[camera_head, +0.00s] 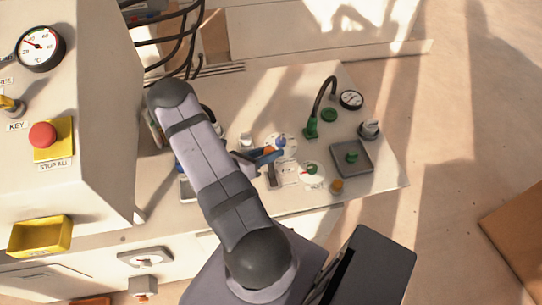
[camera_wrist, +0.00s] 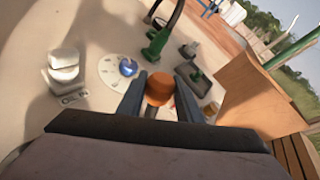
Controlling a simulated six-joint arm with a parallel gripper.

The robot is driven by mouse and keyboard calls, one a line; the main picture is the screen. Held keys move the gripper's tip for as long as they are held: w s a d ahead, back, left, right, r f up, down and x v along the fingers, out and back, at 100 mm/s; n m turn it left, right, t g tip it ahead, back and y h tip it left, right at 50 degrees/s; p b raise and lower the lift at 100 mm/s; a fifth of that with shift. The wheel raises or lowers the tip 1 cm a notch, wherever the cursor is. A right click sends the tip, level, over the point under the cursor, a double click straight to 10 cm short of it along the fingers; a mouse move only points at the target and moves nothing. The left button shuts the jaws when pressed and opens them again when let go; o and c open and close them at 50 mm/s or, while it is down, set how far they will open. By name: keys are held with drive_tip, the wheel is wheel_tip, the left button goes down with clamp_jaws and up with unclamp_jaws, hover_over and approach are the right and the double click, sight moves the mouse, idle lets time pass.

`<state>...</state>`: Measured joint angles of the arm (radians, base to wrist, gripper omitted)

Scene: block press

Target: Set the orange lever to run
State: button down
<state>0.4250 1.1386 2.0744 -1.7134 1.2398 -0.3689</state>
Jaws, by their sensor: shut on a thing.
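The orange lever shows as a round orange knob on a dark stem (camera_wrist: 159,88) between my fingers in the wrist view. In the head view a small bit of its orange knob (camera_head: 268,150) shows beside my blue fingers. My gripper (camera_wrist: 160,80) is shut on this knob; it also shows in the head view (camera_head: 264,157), low over the panel. A pale label plate (camera_head: 288,175) lies beside the lever in the head view. Its words are too small to read, and the lever's base is mostly hidden, so I cannot tell its setting.
A blue knob (camera_wrist: 128,67) on a white dial stands close by. A green fitting with a black hose (camera_head: 311,130), a dark square plate with a green knob (camera_head: 351,157) and an amber knob (camera_head: 337,186) are to the right. A red stop button (camera_head: 42,135) is far left.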

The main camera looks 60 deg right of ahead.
drive_tip(key=shift+w+d+f, duration=0.15)
drive_tip(key=shift+w+d, duration=0.1)
drive_tip(key=shift+w, duration=0.1)
drive_tip(key=c, duration=1.3)
unclamp_jaws()
drive_tip(key=b+v, duration=0.2)
drive_tip(key=v, duration=0.5)
drive_tip(key=shift+a, duration=0.15)
